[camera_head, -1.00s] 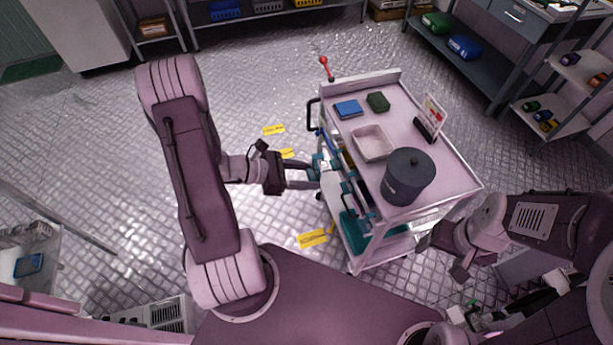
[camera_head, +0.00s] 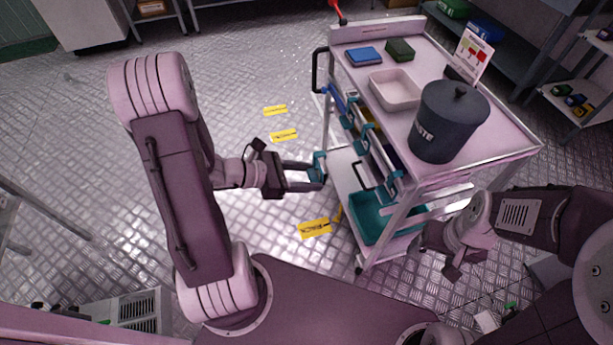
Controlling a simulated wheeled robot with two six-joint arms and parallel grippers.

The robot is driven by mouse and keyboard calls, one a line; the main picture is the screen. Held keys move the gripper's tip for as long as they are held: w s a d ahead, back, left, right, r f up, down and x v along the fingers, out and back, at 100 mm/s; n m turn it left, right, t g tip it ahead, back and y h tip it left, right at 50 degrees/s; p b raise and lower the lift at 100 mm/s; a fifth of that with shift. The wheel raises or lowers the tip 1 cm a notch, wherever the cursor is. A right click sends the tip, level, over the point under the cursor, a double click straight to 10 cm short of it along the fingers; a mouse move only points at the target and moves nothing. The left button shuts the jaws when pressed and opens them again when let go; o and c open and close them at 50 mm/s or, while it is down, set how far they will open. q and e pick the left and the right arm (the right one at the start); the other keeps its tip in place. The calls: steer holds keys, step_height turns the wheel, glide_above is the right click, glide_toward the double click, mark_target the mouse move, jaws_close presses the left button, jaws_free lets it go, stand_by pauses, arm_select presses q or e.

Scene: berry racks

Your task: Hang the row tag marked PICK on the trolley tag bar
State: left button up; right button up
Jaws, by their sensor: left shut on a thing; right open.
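My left gripper (camera_head: 318,174) is shut on a small teal piece (camera_head: 319,163) beside the trolley's left side. Any marking on the piece is too small to read, so I cannot tell whether it is the PICK tag. The trolley (camera_head: 480,130) stands right of centre. Rails run along its left side, with several teal holders (camera_head: 378,160); I cannot tell which rail is the tag bar. The held piece appears apart from these holders. My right gripper (camera_head: 455,268) is open and empty, low by the trolley's near right corner.
A dark lidded bin (camera_head: 445,125), a pale tray (camera_head: 395,90), blue (camera_head: 364,56) and green (camera_head: 400,50) items and a sign (camera_head: 473,55) stand on the trolley top. A teal bin (camera_head: 370,222) sits below. Yellow labels (camera_head: 315,229) mark the floor left of the trolley.

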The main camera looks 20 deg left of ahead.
mark_target(317, 172)
arm_select(q)
steer(key=shift+w+d+b, duration=0.2)
steer(key=shift+w+d, duration=0.45)
steer(key=shift+d, duration=0.2)
steer(key=shift+w+d+b, duration=0.15)
steer(key=shift+w+d, duration=0.45)
steer(key=shift+d, duration=0.25)
steer(key=w+d+f+b, duration=0.1)
steer(key=w+d, duration=0.6)
steer(key=d, duration=0.2)
steer(key=shift+d+f+b, duration=0.25)
steer(key=shift+b, duration=0.1)
steer(key=o, duration=1.3)
steer(key=shift+o, duration=0.2)
